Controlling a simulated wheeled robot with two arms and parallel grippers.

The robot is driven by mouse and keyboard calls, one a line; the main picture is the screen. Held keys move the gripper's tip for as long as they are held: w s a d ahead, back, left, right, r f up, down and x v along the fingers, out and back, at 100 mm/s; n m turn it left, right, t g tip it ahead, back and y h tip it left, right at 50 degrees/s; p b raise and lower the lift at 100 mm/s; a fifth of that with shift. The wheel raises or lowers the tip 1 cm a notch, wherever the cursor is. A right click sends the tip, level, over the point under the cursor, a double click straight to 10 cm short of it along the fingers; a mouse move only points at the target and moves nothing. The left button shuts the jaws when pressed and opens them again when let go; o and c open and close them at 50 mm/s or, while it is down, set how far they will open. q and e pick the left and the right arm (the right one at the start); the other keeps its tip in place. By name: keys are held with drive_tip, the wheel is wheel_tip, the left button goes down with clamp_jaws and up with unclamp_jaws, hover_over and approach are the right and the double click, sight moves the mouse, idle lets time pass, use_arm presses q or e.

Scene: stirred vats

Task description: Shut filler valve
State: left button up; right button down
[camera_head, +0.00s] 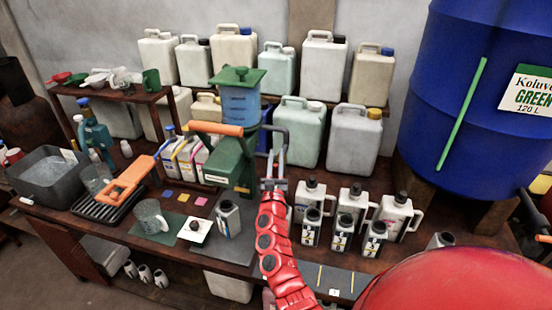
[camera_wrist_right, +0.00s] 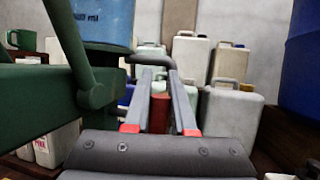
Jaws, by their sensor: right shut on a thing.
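The green filler (camera_head: 232,160) with its blue tank (camera_head: 240,105) stands on the bench left of my right arm. A dark grey valve lever (camera_head: 276,128) sticks out from its right side. In the wrist view the lever (camera_wrist_right: 150,60) bends across between the fingertips. My right gripper (camera_head: 273,168) is shut on the lever; its two grey fingers (camera_wrist_right: 159,80) show at either side of it. The filler's green body (camera_wrist_right: 30,95) fills the left of the wrist view. The valve itself and its outlet are hidden. My left gripper is not in view.
Labelled white bottles (camera_head: 353,205) stand right of my arm. Several canisters (camera_head: 325,60) line the back wall. A big blue barrel (camera_head: 440,90) stands at the right. An orange-handled tool (camera_head: 125,182), a glass jug (camera_head: 150,215) and a grey tub (camera_head: 45,178) are at the left.

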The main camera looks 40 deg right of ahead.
drive_tip(key=shift+s+f+m+h+b, duration=0.15)
drive_tip(key=shift+m+h+b, duration=0.45)
drive_tip(key=shift+m+b, duration=0.5)
drive_tip(key=shift+s+d+f+m+g+h+b, duration=0.6)
drive_tip(key=shift+m+g+b, duration=1.3)
drive_tip(key=shift+m+b, duration=1.65)
drive_tip(key=shift+s+d+f+m+g+h+b, duration=0.3)
drive_tip(key=shift+m+g+h+b, duration=0.5)
drive_tip(key=shift+m+g+b, duration=2.5)
drive_tip(key=shift+s+d+f+m+g+h+b, duration=0.6)
drive_tip(key=shift+m+b, duration=2.1)
drive_tip(key=shift+m, duration=2.15)
drive_tip(key=shift+w+a+r, duration=0.15)
drive_tip(key=shift+a, duration=0.1)
drive_tip(key=c, duration=0.8)
unclamp_jaws()
drive_tip(key=shift+o, duration=0.2)
drive_tip(key=shift+a, duration=0.1)
